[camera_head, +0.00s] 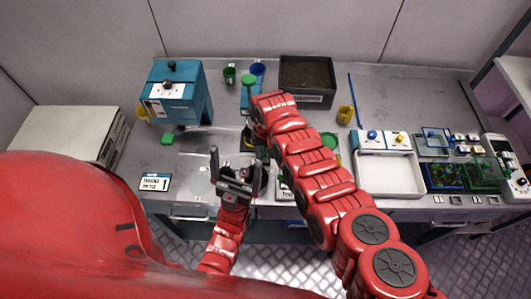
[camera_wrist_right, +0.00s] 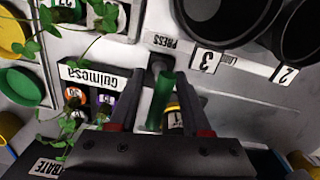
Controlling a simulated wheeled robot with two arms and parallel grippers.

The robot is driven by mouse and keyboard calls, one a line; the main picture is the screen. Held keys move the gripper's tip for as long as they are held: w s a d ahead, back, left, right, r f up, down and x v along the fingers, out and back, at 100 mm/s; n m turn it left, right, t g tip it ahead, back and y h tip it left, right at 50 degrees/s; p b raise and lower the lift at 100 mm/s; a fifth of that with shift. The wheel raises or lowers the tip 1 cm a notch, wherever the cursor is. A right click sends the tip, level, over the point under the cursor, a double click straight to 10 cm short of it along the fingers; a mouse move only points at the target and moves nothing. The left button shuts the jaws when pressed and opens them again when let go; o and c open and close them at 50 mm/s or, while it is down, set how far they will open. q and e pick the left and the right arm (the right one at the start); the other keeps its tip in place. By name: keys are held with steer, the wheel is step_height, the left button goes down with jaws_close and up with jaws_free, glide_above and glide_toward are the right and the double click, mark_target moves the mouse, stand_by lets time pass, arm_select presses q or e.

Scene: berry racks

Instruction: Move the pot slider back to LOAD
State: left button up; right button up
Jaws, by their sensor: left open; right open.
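In the right wrist view a green upright handle (camera_wrist_right: 162,100), which looks like the pot slider's grip, stands between the two fingers of my right gripper (camera_wrist_right: 158,76). The fingers are apart on either side of it; I cannot tell whether either touches it. A white strip beyond carries a PRESS label (camera_wrist_right: 165,42), a 3 tag (camera_wrist_right: 207,60) and a 2 tag (camera_wrist_right: 284,74), with small partly readable print between them. In the head view my right arm hides its gripper and most of the slider. My left gripper (camera_head: 234,166) is open and empty near the table's front edge.
Dark round pots (camera_wrist_right: 222,18) stand beyond the strip. A leafy plant (camera_wrist_right: 72,120) and a Gulmesa-labelled box (camera_wrist_right: 90,78) are left of my right gripper. The blue machine (camera_head: 174,95), soil bin (camera_head: 306,78) and white tray (camera_head: 388,175) stand on the grey table (camera_head: 420,92).

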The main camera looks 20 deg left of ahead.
steer(key=shift+f, duration=0.15)
steer(key=shift+c, duration=0.2)
jaws_close()
stand_by(1.2)
